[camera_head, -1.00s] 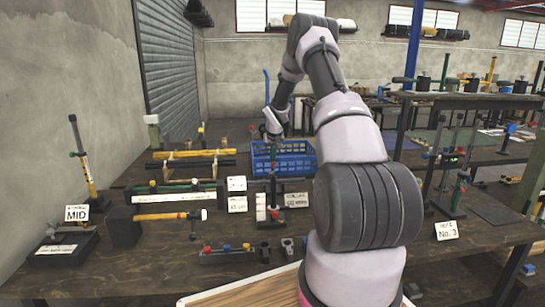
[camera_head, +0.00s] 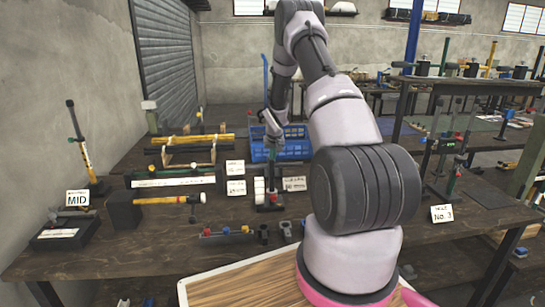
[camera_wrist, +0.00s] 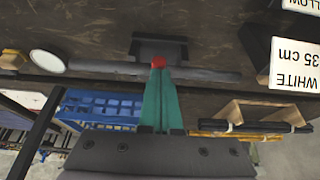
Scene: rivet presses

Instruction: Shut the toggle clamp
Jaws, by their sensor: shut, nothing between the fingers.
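My gripper (camera_wrist: 160,76) is shut, and its two teal fingers lie together. They point at a small device with a dark base (camera_wrist: 160,48), which I take to be the toggle clamp. It has a red knob (camera_wrist: 158,63) at the fingertips; I cannot tell whether they touch. A grey bar (camera_wrist: 205,74) runs crosswise there. In the head view the device's dark base (camera_head: 270,207) stands on the bench below my gripper. My arm and the steep angle hide how its lever stands.
A blue crate (camera_head: 297,147) is behind the device. Label cards (camera_head: 236,187) stand to its left and right. A yellow-handled hammer (camera_head: 165,200) lies further left. A row of coloured parts (camera_head: 228,232) sits in front. Upright devices stand by the No. 3 card (camera_head: 442,213).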

